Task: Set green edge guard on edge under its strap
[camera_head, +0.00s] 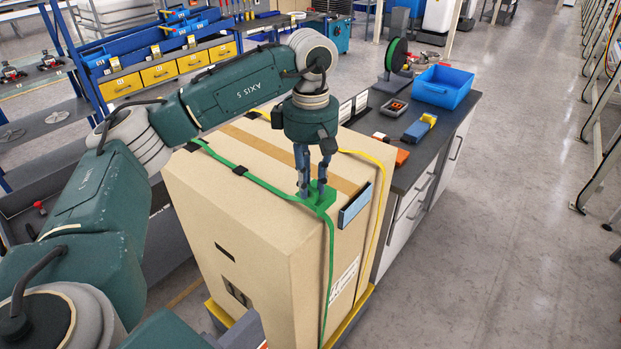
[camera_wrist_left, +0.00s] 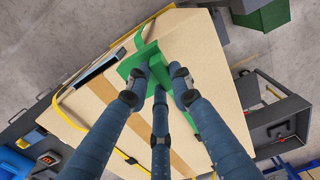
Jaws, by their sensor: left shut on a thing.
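A large cardboard box (camera_head: 235,235) carries a green strap (camera_head: 329,270) over its top and down its side. The green edge guard (camera_head: 322,198) is at the box's top edge, where the green strap bends over. My left gripper (camera_head: 311,190) is shut on the guard from above. The wrist view shows the guard (camera_wrist_left: 136,62) at the fingertips (camera_wrist_left: 158,85), with the green strap (camera_wrist_left: 181,97) close by. Whether the guard is seated under the strap cannot be told; the fingers partly hide it. My right gripper is not in view.
A yellow strap (camera_head: 379,215) crosses the box to the right. A blue-faced plate (camera_head: 354,205) is at the top edge between the straps. A dark-topped bench (camera_head: 415,165) with a blue bin (camera_head: 443,86) stands behind. Floor at right is clear.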

